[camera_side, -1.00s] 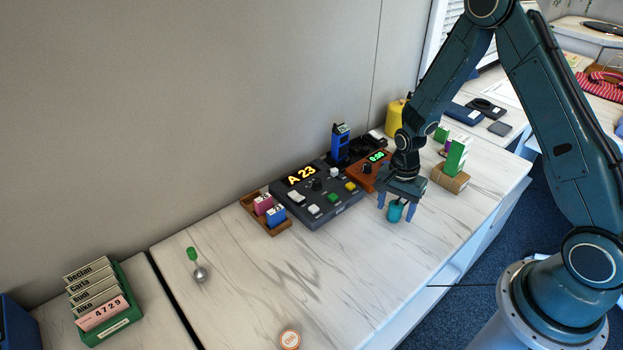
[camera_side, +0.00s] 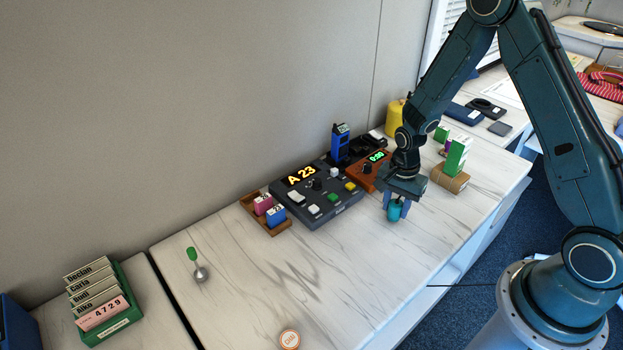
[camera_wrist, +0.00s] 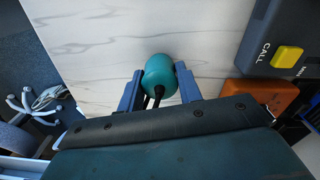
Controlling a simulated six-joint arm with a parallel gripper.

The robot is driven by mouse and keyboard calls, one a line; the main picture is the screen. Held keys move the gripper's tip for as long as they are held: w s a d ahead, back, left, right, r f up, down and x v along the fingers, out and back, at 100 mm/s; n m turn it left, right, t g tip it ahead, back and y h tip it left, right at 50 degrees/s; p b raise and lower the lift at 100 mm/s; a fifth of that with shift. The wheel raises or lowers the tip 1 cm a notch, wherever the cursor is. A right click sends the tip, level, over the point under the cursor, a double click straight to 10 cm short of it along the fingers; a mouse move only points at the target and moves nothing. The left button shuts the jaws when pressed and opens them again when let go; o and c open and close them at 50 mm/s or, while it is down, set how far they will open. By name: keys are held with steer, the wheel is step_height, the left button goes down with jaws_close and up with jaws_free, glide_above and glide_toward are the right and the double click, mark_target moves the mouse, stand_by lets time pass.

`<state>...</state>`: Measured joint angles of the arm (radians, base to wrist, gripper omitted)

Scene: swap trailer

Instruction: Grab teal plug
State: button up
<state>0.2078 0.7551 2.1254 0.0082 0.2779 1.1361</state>
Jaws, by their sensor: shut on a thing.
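The teal plug (camera_side: 394,211) stands on the white marbled table, right of the dark control panel. My gripper (camera_side: 397,207) is above it, pointing down, with its blue fingers closed on the plug's two sides. In the wrist view the rounded teal plug (camera_wrist: 160,72) sits between the two fingertips (camera_wrist: 157,85), with dark prongs or leads showing on its near side. From these views I cannot tell whether its underside touches the table.
The dark control panel (camera_side: 318,208) reading "A 23" and an orange box (camera_side: 365,182) with a green display lie left of my gripper. The table's front left is mostly clear.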

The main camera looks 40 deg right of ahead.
mark_target(396, 203)
step_height(396, 203, up, 20)
steer(key=shift+f, duration=0.2)
stand_by(0.5)
stand_by(0.5)
